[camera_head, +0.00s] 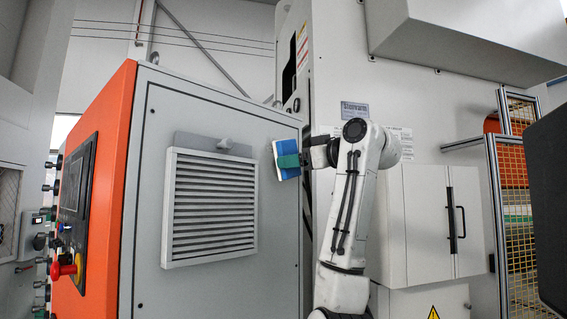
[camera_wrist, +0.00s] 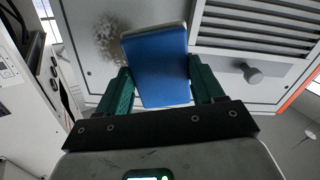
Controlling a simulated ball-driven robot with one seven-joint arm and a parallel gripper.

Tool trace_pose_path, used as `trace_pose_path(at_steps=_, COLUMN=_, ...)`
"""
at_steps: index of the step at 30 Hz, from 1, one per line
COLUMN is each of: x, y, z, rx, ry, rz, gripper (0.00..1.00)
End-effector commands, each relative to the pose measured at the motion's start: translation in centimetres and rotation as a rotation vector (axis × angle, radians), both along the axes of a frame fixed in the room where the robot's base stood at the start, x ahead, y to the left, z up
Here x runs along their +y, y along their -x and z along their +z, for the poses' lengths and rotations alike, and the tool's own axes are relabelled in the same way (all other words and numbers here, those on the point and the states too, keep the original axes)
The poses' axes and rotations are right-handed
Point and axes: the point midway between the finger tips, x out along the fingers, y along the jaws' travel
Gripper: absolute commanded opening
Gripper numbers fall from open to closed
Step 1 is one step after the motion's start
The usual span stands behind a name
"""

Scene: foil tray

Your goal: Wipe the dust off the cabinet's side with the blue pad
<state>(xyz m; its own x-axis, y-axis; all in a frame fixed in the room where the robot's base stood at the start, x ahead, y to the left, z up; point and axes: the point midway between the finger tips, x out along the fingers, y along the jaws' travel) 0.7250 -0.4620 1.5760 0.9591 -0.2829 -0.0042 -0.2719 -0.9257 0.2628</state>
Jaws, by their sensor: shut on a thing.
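The grey cabinet side (camera_head: 205,110) is at left centre in the head view, with an orange front edge. My gripper (camera_head: 300,160) is at its right edge, shut on the blue pad (camera_head: 286,153), which has a pale face turned toward the cabinet. In the wrist view the blue pad (camera_wrist: 158,65) sits between the two green fingers of my gripper (camera_wrist: 160,85). A brownish speckled dust patch (camera_wrist: 110,40) shows on the cabinet side (camera_wrist: 84,18) beside the pad, partly hidden by it. Whether the pad touches the panel I cannot tell.
A louvred vent (camera_head: 212,208) stands out from the cabinet side, with a grey knob (camera_head: 225,144) above it. The knob also shows in the wrist view (camera_wrist: 250,73). A white cabinet with black handles (camera_head: 430,215) and a yellow mesh fence (camera_head: 515,190) are on the right.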

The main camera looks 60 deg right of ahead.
Motion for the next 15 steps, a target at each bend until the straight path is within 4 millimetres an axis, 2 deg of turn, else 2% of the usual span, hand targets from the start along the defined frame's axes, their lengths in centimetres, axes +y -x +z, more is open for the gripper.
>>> trace_pose_path(at_steps=5, x=-0.3, y=-0.8, z=0.2, rx=-0.003, ry=0.000, rz=0.000, gripper=0.34)
trace_pose_path(at_steps=15, x=-1.2, y=-4.0, z=0.2, rx=-0.002, ry=-0.001, rz=0.001, gripper=0.34)
